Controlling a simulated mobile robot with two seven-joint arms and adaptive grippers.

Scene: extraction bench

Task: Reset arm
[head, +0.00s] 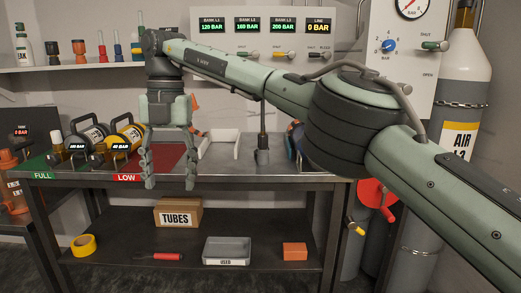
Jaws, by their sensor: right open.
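My right arm reaches in from the right and stretches across the bench to the left. My right gripper (170,182) points down, open and empty, with its two fingers apart. It shows in front of the red LOW mat (130,166) and the bench's front edge; I cannot tell its exact height or whether it touches the bench. My left gripper is not in view.
A TUBES box (178,214) and a USED tray (227,250) are on the lower shelf. A gas cylinder (464,85) stands right.

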